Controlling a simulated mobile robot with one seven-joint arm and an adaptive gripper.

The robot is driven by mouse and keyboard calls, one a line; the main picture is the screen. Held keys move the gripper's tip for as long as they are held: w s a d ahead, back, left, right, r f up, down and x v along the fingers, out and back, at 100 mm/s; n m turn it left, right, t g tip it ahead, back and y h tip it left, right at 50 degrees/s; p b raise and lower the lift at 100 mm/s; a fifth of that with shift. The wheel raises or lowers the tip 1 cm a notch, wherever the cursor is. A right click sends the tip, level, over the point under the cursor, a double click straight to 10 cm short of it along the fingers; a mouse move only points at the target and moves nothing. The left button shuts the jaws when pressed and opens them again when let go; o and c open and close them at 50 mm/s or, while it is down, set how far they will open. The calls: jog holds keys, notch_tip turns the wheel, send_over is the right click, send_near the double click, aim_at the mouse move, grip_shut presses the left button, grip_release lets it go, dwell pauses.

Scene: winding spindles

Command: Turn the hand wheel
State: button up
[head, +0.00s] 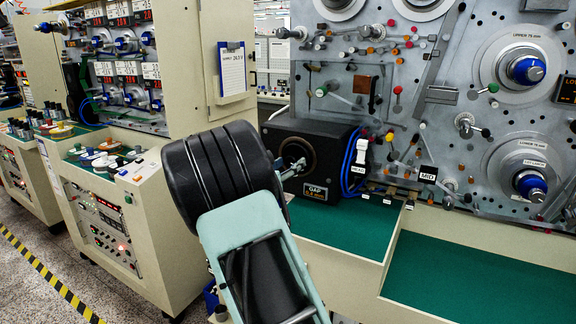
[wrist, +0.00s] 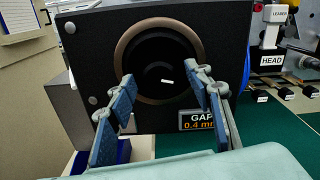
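The hand wheel appears to be the dark round part with a brown rim (wrist: 158,48) on the front of a black box (wrist: 90,60). A small white mark shows near its middle. In the head view the box (head: 336,150) stands on a green shelf, and its round front (head: 284,148) is partly hidden by my gripper. My gripper (wrist: 170,84) is open and empty, its two blue-padded fingers apart, one at each lower side of the wheel in the picture. I cannot tell whether they touch it. In the head view my gripper (head: 294,168) is partly hidden by my arm.
A display reading GAP 0.4 mm (wrist: 199,120) sits low right on the box. Blue cables (head: 351,165) hang at its right side. A panel with spindles (head: 526,69) stands right, a cream cabinet (head: 115,215) left. The green shelf (head: 480,280) at right is clear.

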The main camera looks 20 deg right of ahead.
jog(key=c, duration=1.1)
jog(key=shift+f+m+b, duration=0.15)
jog(key=shift+m+b, duration=0.15)
jog(key=shift+b, duration=0.2)
jog(key=m+b, duration=0.1)
jog(key=b, duration=0.2)
jog(key=shift+f+m, duration=0.2)
jog(key=shift+m, duration=0.1)
jog(key=m+b, duration=1.2)
jog(key=b, duration=0.8)
jog(key=shift+m, duration=0.3)
jog(key=m+b, duration=0.3)
jog(key=b, duration=0.1)
jog(key=shift+a, duration=0.1)
jog(key=shift+r+m+b, duration=0.15)
jog(key=shift+m+b, duration=0.55)
jog(key=shift+m, duration=0.05)
jog(key=shift+r+m+b, duration=0.15)
jog(key=shift+m+b, duration=0.55)
jog(key=shift+m, duration=0.05)
